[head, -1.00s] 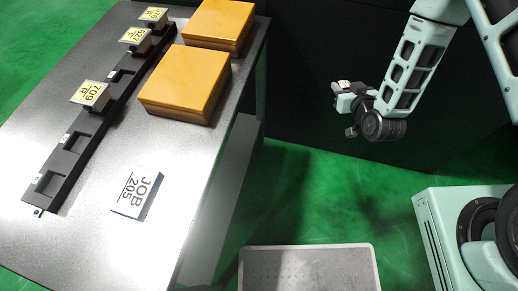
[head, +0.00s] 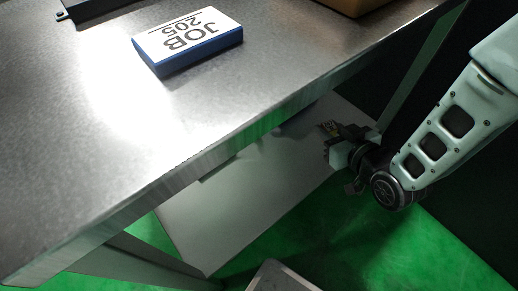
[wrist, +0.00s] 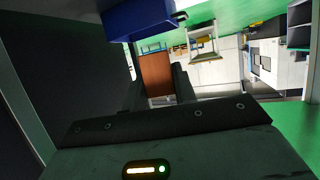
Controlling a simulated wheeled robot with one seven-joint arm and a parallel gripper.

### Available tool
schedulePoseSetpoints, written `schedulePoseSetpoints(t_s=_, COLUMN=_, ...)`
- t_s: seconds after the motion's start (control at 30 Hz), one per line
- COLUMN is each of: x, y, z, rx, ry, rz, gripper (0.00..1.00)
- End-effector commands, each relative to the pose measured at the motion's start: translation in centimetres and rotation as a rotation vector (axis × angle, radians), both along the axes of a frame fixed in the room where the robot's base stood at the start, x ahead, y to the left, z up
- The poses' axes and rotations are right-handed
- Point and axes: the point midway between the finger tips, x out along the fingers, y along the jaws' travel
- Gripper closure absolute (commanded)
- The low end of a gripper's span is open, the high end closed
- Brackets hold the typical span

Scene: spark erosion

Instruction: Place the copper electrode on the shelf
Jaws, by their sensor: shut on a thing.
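The copper electrode (wrist: 157,75) shows in the wrist view as a brown block between the two dark fingers of my gripper (wrist: 158,92), which is shut on it. In the head view my gripper (head: 332,140) is at the right end of the pale lower shelf (head: 245,200), below the worktop. The tip of what it holds there is small and dark with a yellowish patch, so the electrode's outline is hard to make out. I cannot tell its height above the shelf.
The steel worktop (head: 230,105) overhangs the shelf and hides its back. A blue block marked JOB 205 (head: 188,40) lies on top. A table leg (head: 415,75) stands beyond my gripper. A grey platform (head: 285,277) is on the green floor (head: 370,250).

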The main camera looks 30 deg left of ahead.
Motion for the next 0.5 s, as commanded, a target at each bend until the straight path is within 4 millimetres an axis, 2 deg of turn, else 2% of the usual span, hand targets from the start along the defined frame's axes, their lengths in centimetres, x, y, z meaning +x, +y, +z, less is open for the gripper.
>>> schedulePoseSetpoints(t_s=0.03, x=-1.5, y=1.7, z=-2.3, rx=0.003, ry=-0.005, rz=0.044, gripper=1.00)
schedulePoseSetpoints(t_s=0.2, x=-6.2, y=5.8, z=-5.0, rx=0.000, ry=-0.006, rz=0.166, gripper=1.00)
schedulePoseSetpoints(t_s=0.33, x=-9.0, y=7.9, z=-6.3, rx=-0.002, ry=-0.008, rz=0.234, gripper=1.00)
schedulePoseSetpoints(t_s=0.5, x=-11.0, y=9.2, z=-7.0, rx=-0.005, ry=-0.008, rz=0.280, gripper=1.00)
